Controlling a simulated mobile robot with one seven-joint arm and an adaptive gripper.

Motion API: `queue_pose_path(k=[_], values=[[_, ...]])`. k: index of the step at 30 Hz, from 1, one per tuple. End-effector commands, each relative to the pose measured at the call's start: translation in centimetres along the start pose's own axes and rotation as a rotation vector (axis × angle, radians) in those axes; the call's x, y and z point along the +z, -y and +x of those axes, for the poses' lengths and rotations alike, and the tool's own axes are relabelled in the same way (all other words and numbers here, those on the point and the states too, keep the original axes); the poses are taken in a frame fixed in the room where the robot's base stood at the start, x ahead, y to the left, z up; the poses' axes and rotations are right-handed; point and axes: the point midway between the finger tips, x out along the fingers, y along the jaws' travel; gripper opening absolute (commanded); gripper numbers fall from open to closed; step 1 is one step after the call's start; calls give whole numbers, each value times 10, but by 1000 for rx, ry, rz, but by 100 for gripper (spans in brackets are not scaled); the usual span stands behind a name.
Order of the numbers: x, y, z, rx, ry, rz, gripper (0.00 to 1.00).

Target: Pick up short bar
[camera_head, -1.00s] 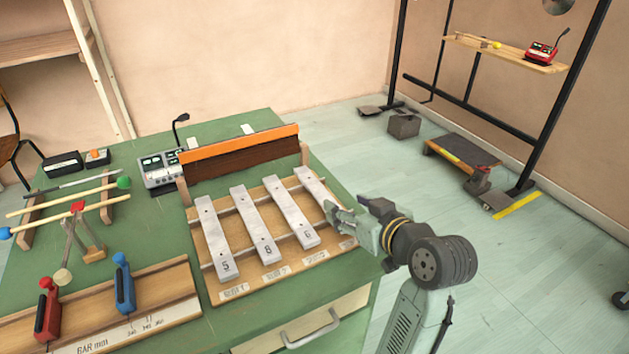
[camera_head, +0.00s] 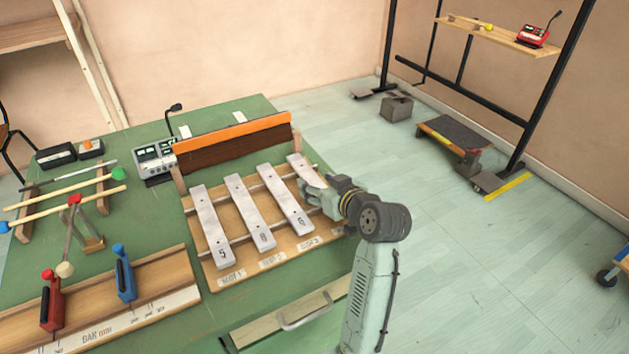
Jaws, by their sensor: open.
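Several pale metal bars lie side by side on a wooden rack (camera_head: 217,276) on the green table. The left bar (camera_head: 210,225) is marked 5, and the second bar (camera_head: 248,210) and third bar (camera_head: 285,198) also carry a digit. The rightmost bar (camera_head: 298,166) shows only its far end; my gripper and wrist hide the rest. I cannot tell for sure which one is the short bar. My gripper (camera_head: 308,187) is open, with its fingers pointing left at the rightmost bar. Whether they touch it is not clear.
An orange-topped wooden board (camera_head: 235,145) stands behind the rack. A grey meter box (camera_head: 154,158), mallets and a BAR mm gauge board (camera_head: 150,285) with red and blue clamps are to the left.

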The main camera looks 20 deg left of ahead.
Motion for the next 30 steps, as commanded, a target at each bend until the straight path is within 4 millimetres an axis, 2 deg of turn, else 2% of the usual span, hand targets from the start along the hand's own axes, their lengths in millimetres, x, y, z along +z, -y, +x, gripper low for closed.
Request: queue_pose_path(k=[3, 27, 30], values=[[0, 0, 0, 0, 0, 0, 53], [0, 0, -1, 0, -1, 0, 0], [-1, 0, -1, 1, -2, -1, 0]])
